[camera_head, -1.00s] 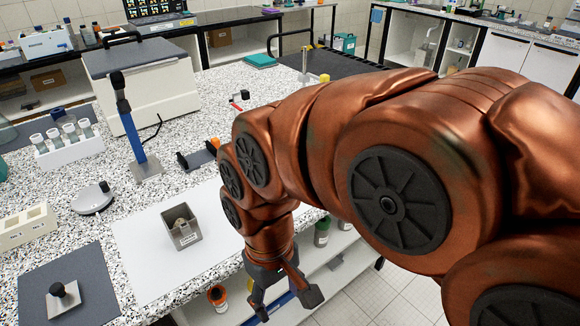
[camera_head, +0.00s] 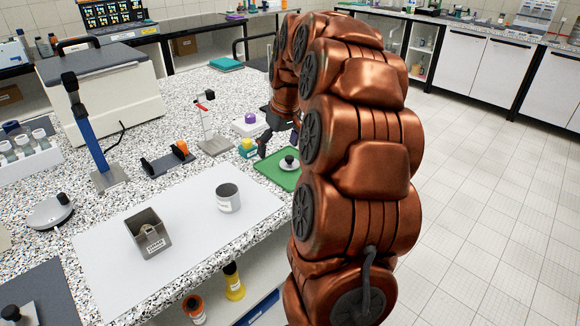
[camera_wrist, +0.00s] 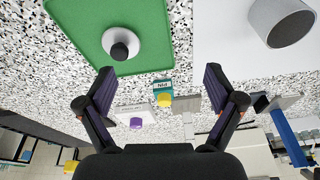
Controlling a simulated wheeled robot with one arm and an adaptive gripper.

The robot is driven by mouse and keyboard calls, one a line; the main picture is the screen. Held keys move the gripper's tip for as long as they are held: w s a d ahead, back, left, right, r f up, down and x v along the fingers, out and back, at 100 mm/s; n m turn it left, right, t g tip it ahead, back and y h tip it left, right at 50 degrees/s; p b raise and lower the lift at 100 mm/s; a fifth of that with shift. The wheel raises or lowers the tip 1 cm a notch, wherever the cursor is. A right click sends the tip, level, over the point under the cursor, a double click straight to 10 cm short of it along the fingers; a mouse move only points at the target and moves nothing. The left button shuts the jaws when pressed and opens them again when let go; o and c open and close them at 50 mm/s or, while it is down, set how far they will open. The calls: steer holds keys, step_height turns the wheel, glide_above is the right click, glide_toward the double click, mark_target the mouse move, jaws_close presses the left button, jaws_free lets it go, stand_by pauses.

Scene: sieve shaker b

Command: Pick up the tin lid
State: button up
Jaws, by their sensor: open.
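The tin lid (camera_head: 289,164) is a round pale disc with a black knob, lying on a green mat (camera_head: 270,173) near the table's right edge. In the wrist view the lid (camera_wrist: 135,38) lies on the green mat (camera_wrist: 152,58), above and left of the gap between the fingers. My gripper (camera_head: 277,146) is open and empty above the table, just behind the lid in the head view. Its two spread fingers (camera_wrist: 158,72) show in the wrist view. A grey labelled tin (camera_head: 228,201) stands on the white sheet, and also shows in the wrist view (camera_wrist: 279,24).
A small yellow-topped box (camera_head: 247,151) and a white box with a purple knob (camera_head: 249,127) stand close to the gripper. A stand with a red clip (camera_head: 214,144) is left of them. A grey square container (camera_head: 150,240) stands on the white sheet (camera_head: 190,262).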

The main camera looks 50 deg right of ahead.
glide_above(289, 157)
steer(key=s, duration=0.2)
steer(key=shift+s+a+f, duration=0.2)
steer(key=shift+f, duration=0.2)
steer(key=shift+d+f+m, duration=0.15)
steer(key=shift+f+m, duration=0.05)
steer(key=shift+m, duration=0.1)
steer(key=shift+w+p+x, duration=0.1)
steer(key=shift+p+x, duration=0.4)
steer(key=shift+x, duration=1.35)
steer(key=shift+w+p+x, duration=0.15)
steer(key=shift+p+x, duration=0.35)
steer(key=shift+x, duration=1.35)
steer(key=shift+r, duration=0.1)
steer(key=shift+c, duration=0.4)
steer(key=c, duration=0.8)
